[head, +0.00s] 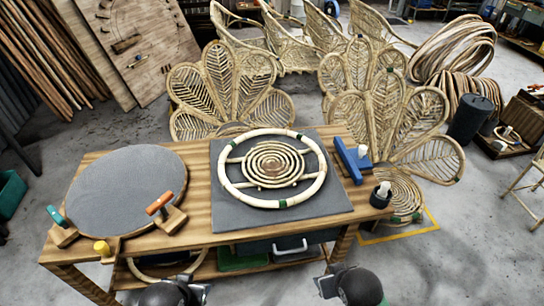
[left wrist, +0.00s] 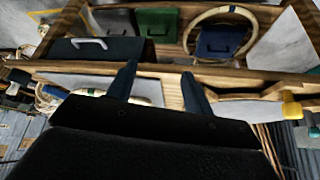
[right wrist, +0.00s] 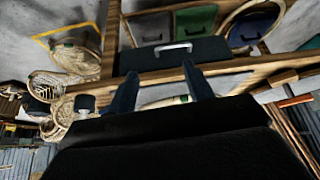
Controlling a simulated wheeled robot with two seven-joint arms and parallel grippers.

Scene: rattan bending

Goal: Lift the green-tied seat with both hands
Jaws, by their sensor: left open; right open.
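The green-tied seat (head: 271,164) is a round pale rattan ring with green ties and a coiled spiral in its middle. It lies flat on a dark grey mat (head: 228,213) on the wooden bench. My left gripper (head: 207,291) is open and empty in front of the bench, below and left of the seat in the head view. My right gripper (head: 322,286) is open and empty, below and right of it. Neither touches the seat. In the wrist views the left fingers (left wrist: 158,72) and right fingers (right wrist: 158,70) are spread, with the bench edge beyond them.
A round grey board (head: 125,188) with orange-handled and teal-handled clamps is on the bench's left. A blue tool (head: 350,160) and a dark pot (head: 381,196) stand at the right. A drawer with a pale handle (head: 290,248) hangs under the bench. Rattan chairs (head: 390,120) stand behind.

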